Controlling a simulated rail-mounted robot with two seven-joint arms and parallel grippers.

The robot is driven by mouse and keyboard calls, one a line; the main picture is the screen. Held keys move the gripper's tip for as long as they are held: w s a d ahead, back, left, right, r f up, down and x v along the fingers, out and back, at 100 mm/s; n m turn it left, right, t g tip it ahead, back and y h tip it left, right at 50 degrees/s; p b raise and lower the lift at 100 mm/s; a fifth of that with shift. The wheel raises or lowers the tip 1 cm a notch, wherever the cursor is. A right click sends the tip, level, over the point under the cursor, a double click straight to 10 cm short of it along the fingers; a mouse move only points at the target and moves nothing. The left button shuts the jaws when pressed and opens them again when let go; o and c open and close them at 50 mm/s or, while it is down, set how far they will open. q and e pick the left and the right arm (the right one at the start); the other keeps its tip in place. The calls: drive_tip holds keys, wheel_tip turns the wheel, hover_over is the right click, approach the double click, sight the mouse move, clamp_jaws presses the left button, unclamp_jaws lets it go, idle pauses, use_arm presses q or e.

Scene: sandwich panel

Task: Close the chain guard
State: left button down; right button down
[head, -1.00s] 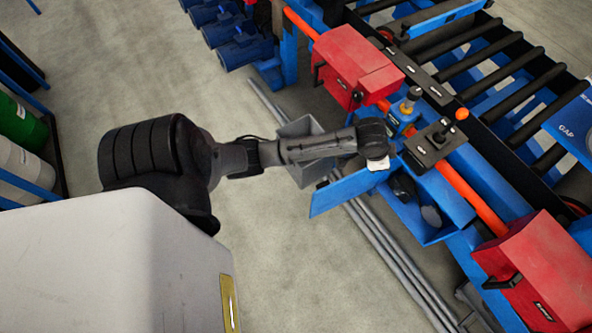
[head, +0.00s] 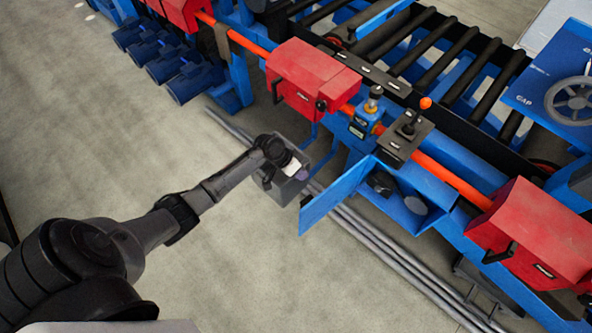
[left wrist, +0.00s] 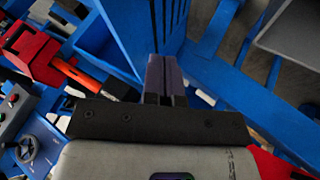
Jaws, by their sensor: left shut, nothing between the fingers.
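A blue flap or door (head: 335,196), which I take to be the chain guard, stands swung open from a blue housing (head: 415,190) on the front of the machine. Dark parts show inside the housing. In the left wrist view my left gripper (left wrist: 166,75) is shut and empty, pointing at a blue panel (left wrist: 130,35). Contact cannot be told. My right gripper is not in view.
Long grey pipes (head: 385,255) lie along the machine's foot. Red covers (head: 310,75) and a joystick box (head: 405,138) flank the housing. The floor at left is open.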

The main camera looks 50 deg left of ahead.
sight(327, 195)
use_arm(q)
drive_tip(key=w+d+f, duration=0.1)
drive_tip(key=d+f, duration=0.2)
drive_tip(key=d, duration=0.3)
drive_tip(key=shift+w+d+f+b, duration=0.2)
drive_tip(key=shift+f+b, duration=0.2)
